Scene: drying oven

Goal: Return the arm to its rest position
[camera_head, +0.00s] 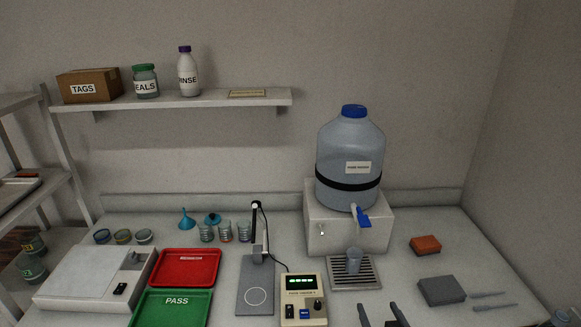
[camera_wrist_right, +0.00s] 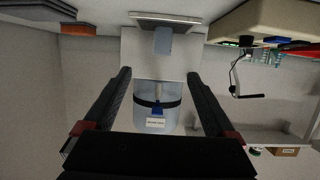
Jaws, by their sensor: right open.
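My right gripper (camera_head: 380,313) shows at the bottom edge of the head view, with two dark fingertips apart and nothing between them. In the right wrist view my right gripper (camera_wrist_right: 160,82) is open and empty, with its fingers on either side of the distant water jug (camera_wrist_right: 148,118). That view is upside down. In the head view the gripper is in front of the drip tray (camera_head: 342,284), apart from it. My left gripper is not in view.
The water jug (camera_head: 349,150) stands on a white block, its blue tap above a cup (camera_head: 354,260). A meter (camera_head: 303,298) is left of my right gripper. A grey block (camera_head: 441,290) and an orange sponge (camera_head: 425,245) lie to the right. Red (camera_head: 218,268) and green trays are left.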

